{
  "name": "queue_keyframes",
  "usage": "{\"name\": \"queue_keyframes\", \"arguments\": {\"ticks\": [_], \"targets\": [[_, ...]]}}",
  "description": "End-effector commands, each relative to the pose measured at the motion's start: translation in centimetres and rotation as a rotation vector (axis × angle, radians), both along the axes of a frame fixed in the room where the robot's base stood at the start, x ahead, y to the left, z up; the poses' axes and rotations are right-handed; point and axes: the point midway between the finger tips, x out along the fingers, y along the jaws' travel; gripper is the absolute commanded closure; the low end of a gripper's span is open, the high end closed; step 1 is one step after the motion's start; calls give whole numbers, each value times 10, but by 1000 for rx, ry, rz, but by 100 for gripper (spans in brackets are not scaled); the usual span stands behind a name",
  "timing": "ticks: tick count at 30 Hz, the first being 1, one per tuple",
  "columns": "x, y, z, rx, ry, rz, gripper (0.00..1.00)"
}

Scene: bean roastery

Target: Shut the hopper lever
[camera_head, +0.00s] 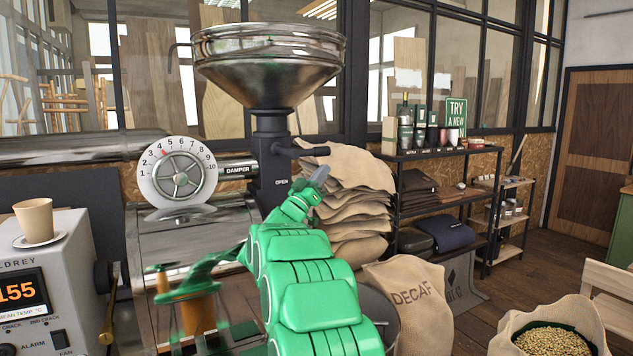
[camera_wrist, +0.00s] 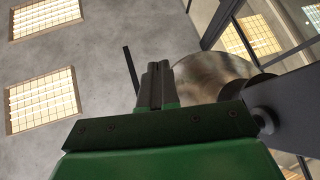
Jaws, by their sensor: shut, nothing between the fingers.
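The hopper (camera_head: 268,65) is a shiny metal funnel on a dark column (camera_head: 272,160). The black hopper lever (camera_head: 308,151) sticks out to the right from the top of this column, about level. A label reading OPEN is on the column below it. My green gripper (camera_head: 320,174) is shut and empty, its grey fingertips just below the lever's outer end. I cannot tell whether they touch it. In the wrist view the shut fingers (camera_wrist: 155,85) point up past the hopper's underside (camera_wrist: 212,82). A thin dark bar stands left of them; I cannot tell what it is.
A damper dial (camera_head: 180,172) is left of the column. A stack of burlap sacks (camera_head: 352,200) stands close behind my gripper on the right. A grey control box (camera_head: 45,280) with a cup (camera_head: 35,218) is at left. A black shelf (camera_head: 440,190) stands behind.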

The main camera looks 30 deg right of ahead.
Motion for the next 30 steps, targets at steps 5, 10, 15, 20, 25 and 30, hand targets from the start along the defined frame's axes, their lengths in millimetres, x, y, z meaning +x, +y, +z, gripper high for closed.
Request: {"name": "queue_keyframes", "arguments": {"ticks": [5, 10, 15, 20, 25, 30], "targets": [[0, -6, 9, 2, 2, 1, 100], [0, -10, 14, 2, 3, 1, 100], [0, -11, 18, 2, 3, 1, 100], [0, -12, 19, 2, 2, 1, 100], [0, -11, 19, 1, 2, 1, 100], [0, -11, 19, 1, 1, 1, 100]]}}
